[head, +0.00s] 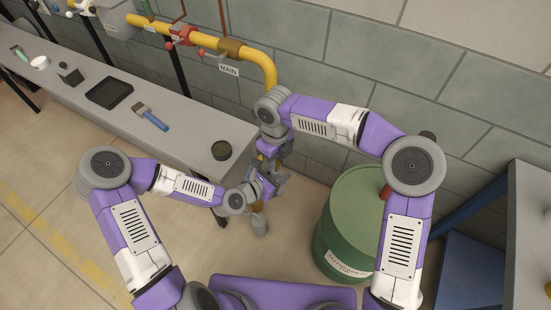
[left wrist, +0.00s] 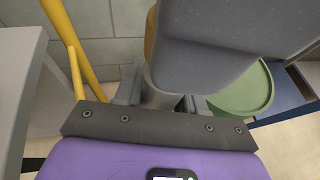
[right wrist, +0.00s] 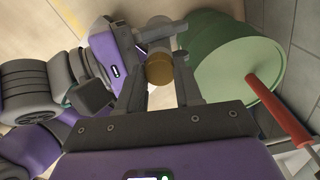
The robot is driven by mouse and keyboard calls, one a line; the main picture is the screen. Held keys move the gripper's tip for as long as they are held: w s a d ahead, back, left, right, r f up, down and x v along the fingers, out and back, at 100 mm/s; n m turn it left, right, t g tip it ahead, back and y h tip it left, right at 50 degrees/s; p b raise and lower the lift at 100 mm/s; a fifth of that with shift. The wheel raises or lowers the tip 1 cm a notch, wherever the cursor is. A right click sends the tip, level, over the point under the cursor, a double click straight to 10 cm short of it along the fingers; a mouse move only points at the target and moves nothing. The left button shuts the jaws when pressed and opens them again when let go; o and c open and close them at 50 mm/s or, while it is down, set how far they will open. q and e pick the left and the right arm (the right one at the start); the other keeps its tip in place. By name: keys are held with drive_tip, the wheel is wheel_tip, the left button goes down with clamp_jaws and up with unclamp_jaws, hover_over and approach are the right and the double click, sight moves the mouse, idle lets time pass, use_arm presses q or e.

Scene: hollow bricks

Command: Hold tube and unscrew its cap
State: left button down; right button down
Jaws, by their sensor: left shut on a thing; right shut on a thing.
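The grey tube (left wrist: 158,97) stands between the fingers of my left gripper (left wrist: 160,102), which is shut on it. A brown-gold part, which looks like the cap (left wrist: 150,38), shows above it, partly covered by my right gripper's grey body. In the right wrist view my right gripper (right wrist: 162,82) is shut, with the tube's grey and brown parts (right wrist: 185,71) by its fingertips. In the head view both grippers meet near the end of the bench, and the grey lower end (head: 259,226) shows below them. The exact grip on the cap is mostly hidden.
A grey bench (head: 185,137) runs along the wall, with a brush (head: 151,117), a black tray (head: 109,93) and a dark round tin (head: 221,150). A green drum (head: 345,225) stands close to the right of the grippers. Yellow pipe (head: 205,46) runs along the wall.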

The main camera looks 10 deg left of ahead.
drive_tip(key=shift+w+r, duration=0.1)
drive_tip(key=shift+w, duration=0.15)
drive_tip(key=c, duration=0.9)
unclamp_jaws()
drive_tip(key=shift+c, duration=0.2)
drive_tip(key=shift+o, duration=0.9)
drive_tip(key=shift+s, duration=0.1)
